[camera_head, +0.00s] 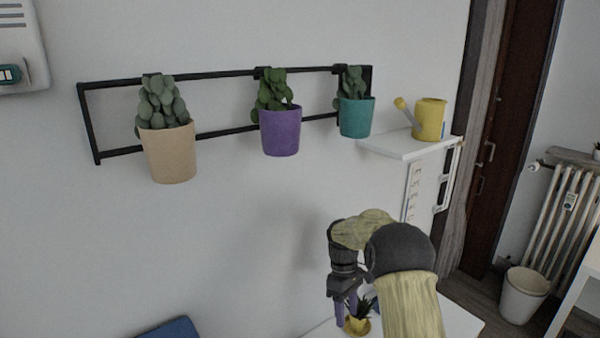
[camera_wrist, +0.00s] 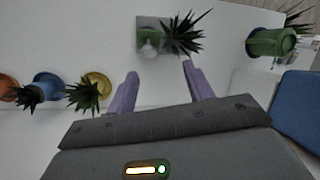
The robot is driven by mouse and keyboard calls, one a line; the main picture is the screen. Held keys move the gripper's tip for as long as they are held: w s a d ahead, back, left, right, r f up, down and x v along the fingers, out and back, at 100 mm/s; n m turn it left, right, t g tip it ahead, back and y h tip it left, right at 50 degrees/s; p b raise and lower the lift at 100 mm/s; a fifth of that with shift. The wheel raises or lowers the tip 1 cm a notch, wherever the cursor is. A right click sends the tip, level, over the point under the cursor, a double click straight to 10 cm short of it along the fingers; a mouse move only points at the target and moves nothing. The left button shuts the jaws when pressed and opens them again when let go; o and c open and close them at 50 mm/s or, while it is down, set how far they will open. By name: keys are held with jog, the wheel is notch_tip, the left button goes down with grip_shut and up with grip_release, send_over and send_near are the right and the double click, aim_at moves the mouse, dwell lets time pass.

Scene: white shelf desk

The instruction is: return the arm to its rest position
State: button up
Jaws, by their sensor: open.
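My arm reaches down over a white desk (camera_head: 462,318) at the lower right of the head view. My gripper (camera_head: 345,316) points down there, close to a small yellow pot (camera_head: 358,327) with a spiky plant. In the wrist view my gripper (camera_wrist: 160,70) has its two purple fingers spread wide with nothing between them. Beyond the fingertips stands a spiky plant (camera_wrist: 184,36) by a grey-green square item (camera_wrist: 150,38). The exact gap between fingers and plants cannot be told.
In the wrist view a yellow pot (camera_wrist: 100,80) and a blue pot (camera_wrist: 47,80) stand left, a green pot (camera_wrist: 268,44) right, beside a blue surface (camera_wrist: 298,108). A black wall rack (camera_head: 215,77) holds potted plants; a yellow watering can (camera_head: 429,119) sits on a shelf (camera_head: 400,147).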

jog(key=s+d+r+m+t, duration=0.1)
jog(key=s+r+m+t, duration=0.1)
jog(key=s, duration=0.5)
jog(key=s+d+r+m+t, duration=0.1)
jog(key=s+r+m+t, duration=0.1)
jog(key=s+m, duration=0.3)
jog(key=s+d+r+m+t, duration=0.1)
jog(key=s+r+m+t, duration=0.1)
jog(key=s, duration=0.9)
jog(key=shift+s+m+t+y, duration=0.15)
jog(key=shift+m+t+y, duration=0.2)
jog(key=shift+m, duration=0.45)
jog(key=shift+r, duration=0.1)
